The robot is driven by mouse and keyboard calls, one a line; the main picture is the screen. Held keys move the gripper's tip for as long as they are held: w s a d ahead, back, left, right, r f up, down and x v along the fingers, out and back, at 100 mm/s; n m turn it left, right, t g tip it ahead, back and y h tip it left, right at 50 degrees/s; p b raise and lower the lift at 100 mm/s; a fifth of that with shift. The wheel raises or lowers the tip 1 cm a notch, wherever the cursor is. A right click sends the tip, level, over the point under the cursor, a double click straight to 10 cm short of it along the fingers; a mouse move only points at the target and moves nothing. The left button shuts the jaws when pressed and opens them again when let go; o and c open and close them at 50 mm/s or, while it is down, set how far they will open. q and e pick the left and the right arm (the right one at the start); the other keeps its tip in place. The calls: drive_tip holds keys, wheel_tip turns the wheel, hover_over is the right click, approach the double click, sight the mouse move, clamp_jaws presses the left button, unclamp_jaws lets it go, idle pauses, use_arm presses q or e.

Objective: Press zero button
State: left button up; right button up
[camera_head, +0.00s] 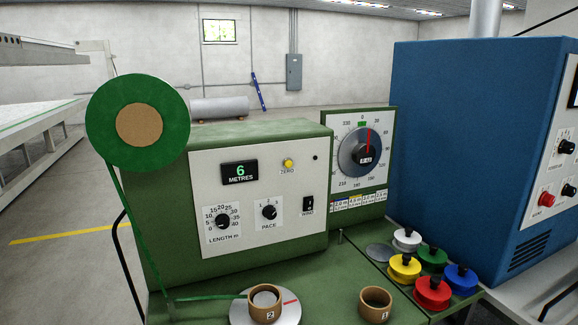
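The zero button (288,163) is a small round yellow button on the white front panel (250,238) of a green machine (230,140). The word ZERO is printed just below it. To its left a display (240,172) reads 6 METRES. Nothing covers the button. Neither of my grippers is in view.
Below the button are the LENGTH knob (222,221), PACE knob (269,211) and WIND switch (308,205). A green tape reel (138,124) stands at left, a dial (361,152) at right. Several coloured knobbed pieces, including a red one (432,293), sit front right. A blue cabinet (470,150) stands behind.

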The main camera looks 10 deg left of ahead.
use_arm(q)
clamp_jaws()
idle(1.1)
